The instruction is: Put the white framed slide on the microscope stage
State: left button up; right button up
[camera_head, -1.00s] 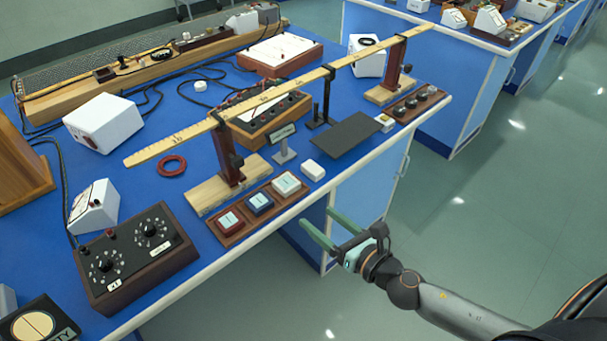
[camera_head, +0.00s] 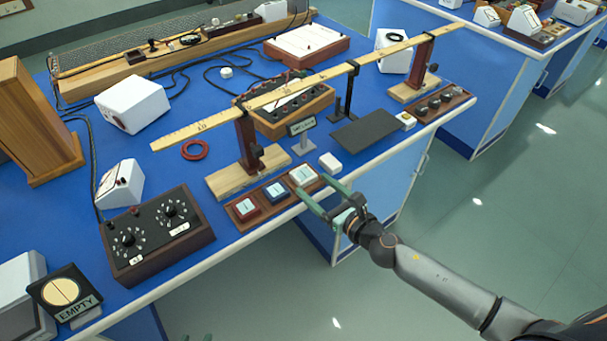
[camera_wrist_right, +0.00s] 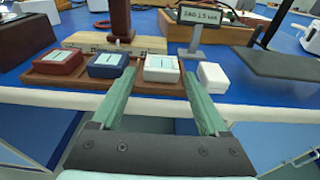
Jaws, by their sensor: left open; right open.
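The white framed slide (camera_head: 304,176) lies at the right end of a brown tray (camera_head: 238,221), beside a blue framed slide (camera_head: 276,192) and a red one (camera_head: 246,208). My right gripper (camera_head: 313,184) is open and empty at the tray's front edge. In the right wrist view, the white slide (camera_wrist_right: 161,69) lies ahead, between the lines of the two fingers. I cannot clearly make out a microscope stage; a black unit with a cream disc and an "EMPTY" sign (camera_head: 76,308) stands at lower left.
A white block (camera_head: 330,163) sits right of the tray. A wooden ruler (camera_head: 290,87) on stands (camera_head: 240,178) crosses behind. A dial box (camera_head: 160,238) is to the left, a dark flat plate (camera_head: 366,130) to the right. The aisle in front is clear.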

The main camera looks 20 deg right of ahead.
aim_at(307, 178)
jog(key=x, duration=0.4)
jog(key=shift+w+d+r, duration=0.1)
jog(key=shift+w, duration=0.1)
grip_shut()
dwell(0.4)
jog(key=shift+r, duration=0.15)
